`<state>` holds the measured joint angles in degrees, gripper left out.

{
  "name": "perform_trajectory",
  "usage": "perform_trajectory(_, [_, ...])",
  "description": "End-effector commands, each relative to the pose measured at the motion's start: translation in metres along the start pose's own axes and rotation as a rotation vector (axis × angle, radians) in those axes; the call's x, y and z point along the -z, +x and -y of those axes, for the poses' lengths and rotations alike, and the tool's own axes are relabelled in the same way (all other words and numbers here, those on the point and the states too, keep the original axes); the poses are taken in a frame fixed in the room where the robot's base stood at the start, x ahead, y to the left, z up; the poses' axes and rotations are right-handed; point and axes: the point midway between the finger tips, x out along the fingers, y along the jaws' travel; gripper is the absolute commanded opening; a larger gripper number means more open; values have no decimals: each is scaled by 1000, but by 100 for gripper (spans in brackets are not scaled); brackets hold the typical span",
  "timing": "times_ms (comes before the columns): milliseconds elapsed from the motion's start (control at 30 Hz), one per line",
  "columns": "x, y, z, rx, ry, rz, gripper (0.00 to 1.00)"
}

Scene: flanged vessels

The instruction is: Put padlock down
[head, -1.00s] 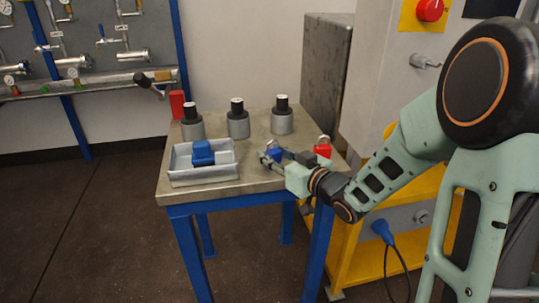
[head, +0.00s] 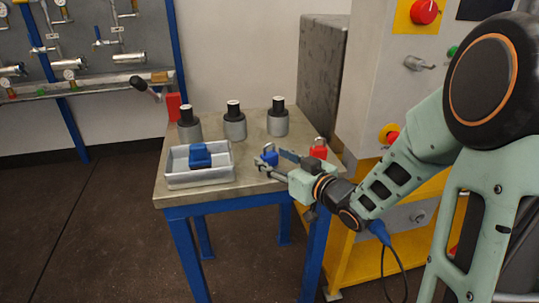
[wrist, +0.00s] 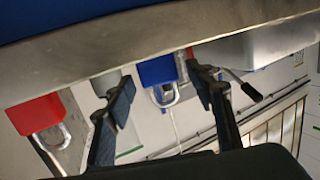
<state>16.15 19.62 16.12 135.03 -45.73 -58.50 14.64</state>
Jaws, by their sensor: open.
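The blue padlock (head: 269,157) stands upright on the table (head: 255,187), shackle up, near the front edge. It also shows in the wrist view (wrist: 157,70), where the picture is upside down. My gripper (head: 275,162) is open; in the wrist view its fingers (wrist: 160,95) lie on either side of the blue padlock, with gaps between. A red padlock (head: 318,151) stands to the right on the table; it also shows at the left of the wrist view (wrist: 35,114).
A grey tray (head: 200,180) with a blue object (head: 200,155) in it stands at the table's left. Three grey vessels with black tops (head: 235,125) stand along the back. A yellow-and-grey machine (head: 385,110) is close on the right.

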Motion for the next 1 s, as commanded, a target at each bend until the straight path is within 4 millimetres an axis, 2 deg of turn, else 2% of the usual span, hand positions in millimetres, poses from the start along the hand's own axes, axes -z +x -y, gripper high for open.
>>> perform_trajectory(33, [3, -13, -1, -5, 1, 2, 50])
perform_trajectory(200, [3, -51, -2, -5, 0, 1, 50])
perform_trajectory(400, [0, -83, -1, -4, -2, -1, 50])
perform_trajectory(600, [0, -96, 0, 0, -1, -1, 50])
perform_trajectory(900, [1, -96, 0, -1, 0, -1, 50])
perform_trajectory(1000, [6, -98, -13, -32, 6, -6, 50])
